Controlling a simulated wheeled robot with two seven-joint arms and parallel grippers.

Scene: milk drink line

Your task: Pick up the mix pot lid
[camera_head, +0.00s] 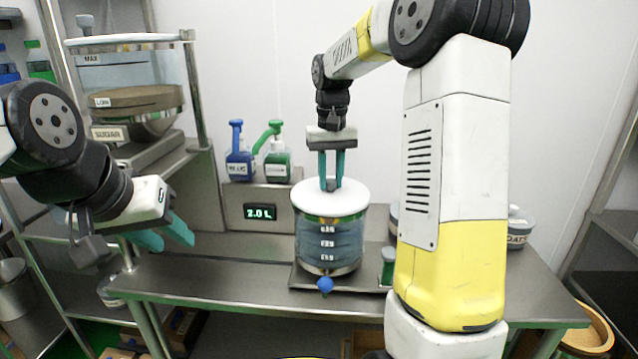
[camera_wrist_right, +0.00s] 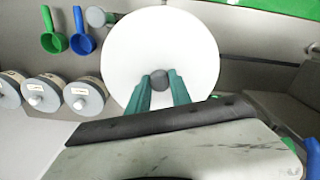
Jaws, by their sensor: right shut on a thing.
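The mix pot (camera_head: 330,245) is a clear vessel with level labels, standing on a dark base on the metal table. Its white round lid (camera_head: 308,195) lies on top and appears level; I cannot tell whether it is raised off the rim. My right gripper (camera_head: 331,186) points straight down over the lid, its teal fingers shut on the grey knob. The right wrist view shows the lid (camera_wrist_right: 130,50) and the knob (camera_wrist_right: 159,80) between the fingertips. My left gripper (camera_head: 168,240) is at the left, its teal fingers apart and empty, away from the pot.
Blue (camera_head: 239,160) and green (camera_head: 278,162) pump bottles stand behind the pot, above a display reading 2.0 L (camera_head: 260,212). A sugar container (camera_head: 140,125) sits on the left rack. Several round lidded containers (camera_wrist_right: 84,97) show in the right wrist view. The table's front left (camera_head: 200,280) is clear.

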